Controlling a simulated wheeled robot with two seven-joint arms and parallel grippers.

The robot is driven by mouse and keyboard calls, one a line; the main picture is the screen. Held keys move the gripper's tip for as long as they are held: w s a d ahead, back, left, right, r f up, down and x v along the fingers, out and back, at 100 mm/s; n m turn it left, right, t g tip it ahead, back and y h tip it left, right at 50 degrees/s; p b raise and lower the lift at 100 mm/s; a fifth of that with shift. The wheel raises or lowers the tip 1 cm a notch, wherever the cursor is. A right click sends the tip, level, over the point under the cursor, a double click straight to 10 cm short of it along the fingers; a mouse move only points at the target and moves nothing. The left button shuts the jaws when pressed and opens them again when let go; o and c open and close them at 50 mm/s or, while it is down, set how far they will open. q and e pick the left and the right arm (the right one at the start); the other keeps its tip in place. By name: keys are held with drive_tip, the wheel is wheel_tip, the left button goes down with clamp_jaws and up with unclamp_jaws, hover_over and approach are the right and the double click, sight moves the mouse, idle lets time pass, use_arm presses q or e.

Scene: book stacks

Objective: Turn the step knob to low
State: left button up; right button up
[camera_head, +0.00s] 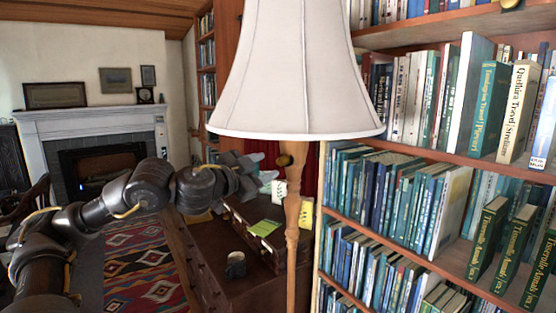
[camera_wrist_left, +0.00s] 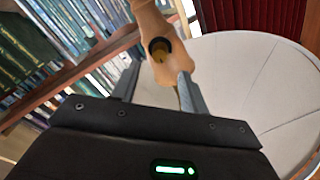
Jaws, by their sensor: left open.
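A floor lamp has a wide pale shade (camera_head: 300,80) over a turned wooden pole (camera_head: 292,225). A small round step knob (camera_head: 284,160) sticks out of the pole just below the shade. In the left wrist view the knob (camera_wrist_left: 160,48) is a dark-rimmed disc with a brownish-gold centre, set on the pole. My left gripper (camera_head: 264,168) comes from the left and points at the knob. Its fingers (camera_wrist_left: 159,78) are open, and the knob shows just beyond and between the tips, seemingly untouched. The knob's setting cannot be read. My right gripper is not in view.
A tall bookcase (camera_head: 395,150) full of books stands close at right. A wooden desk (camera_head: 215,250) with a mug (camera_head: 236,265) and papers stands below my arm. A white fireplace (camera_head: 95,125) is at far left, with a patterned rug (camera_head: 145,265) on the floor.

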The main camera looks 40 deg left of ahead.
sight(279, 161)
use_arm(q)
drive_tip(key=w, duration=0.6)
drive_tip(key=shift+p, duration=0.4)
drive_tip(key=shift+c, duration=0.2)
clamp_jaws()
